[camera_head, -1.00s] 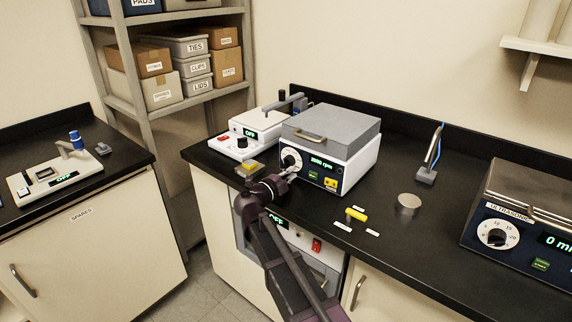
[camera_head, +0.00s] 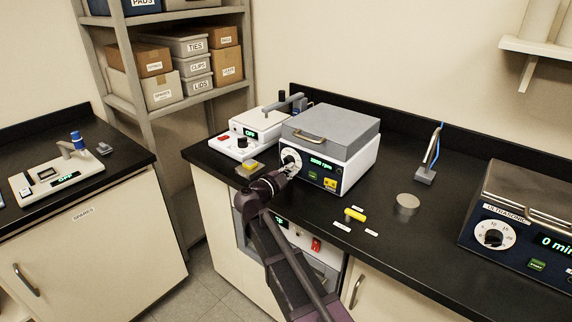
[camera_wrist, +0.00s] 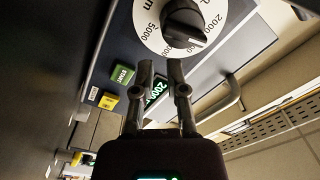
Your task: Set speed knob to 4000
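The speed knob is a black pointer knob (camera_wrist: 183,22) on a round white dial (camera_wrist: 152,30) with printed numbers, including 2000 and 5000. The dial (camera_head: 291,159) is on the front left of the white and grey unit (camera_head: 330,138), whose green display (camera_head: 321,163) reads about 2000 rpm. The pointer's exact setting is hard to read. My gripper (camera_wrist: 160,68) has its two fingers apart with nothing between them. In the wrist view the fingertips sit just below the knob and appear apart from it. In the head view my gripper (camera_head: 284,173) is right at the dial and partly covers it.
A green START button (camera_wrist: 122,75) and a yellow button (camera_wrist: 109,98) are on the same panel. A white instrument (camera_head: 256,124) stands left of the unit. A yellow object (camera_head: 355,214) and small labels lie on the black bench in front. An ultrasonic unit (camera_head: 520,215) stands at right.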

